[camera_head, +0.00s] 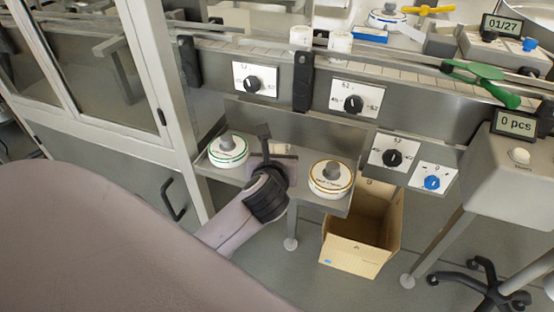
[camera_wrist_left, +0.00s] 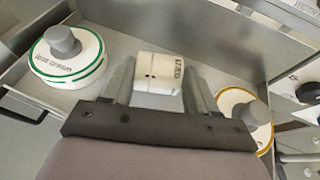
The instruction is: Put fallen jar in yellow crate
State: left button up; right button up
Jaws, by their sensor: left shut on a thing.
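A small white jar (camera_wrist_left: 160,72) with dark print running sideways lies between the two fingers of my left gripper (camera_wrist_left: 155,88) in the left wrist view. The fingers are shut on it, low over the metal shelf. In the head view my left gripper (camera_head: 272,152) is at the shelf between two round lids, and its own wrist hides the jar. A yellowish open box (camera_head: 350,255), the only crate-like thing showing, stands on the floor below and right of the shelf. My right gripper is not in view.
A green-rimmed lid (camera_head: 228,150) and a gold-rimmed lid (camera_head: 331,180) with grey knobs flank my gripper on the shelf (camera_head: 311,203). Two white jars (camera_head: 340,42) stand on the conveyor above. A panel with dials (camera_head: 352,97) rises behind. A stool base (camera_head: 485,285) stands lower right.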

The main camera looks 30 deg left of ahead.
pick_arm(q)
jog(key=shift+f, duration=0.4)
jog(key=shift+f, duration=0.1)
jog(key=o, duration=1.1)
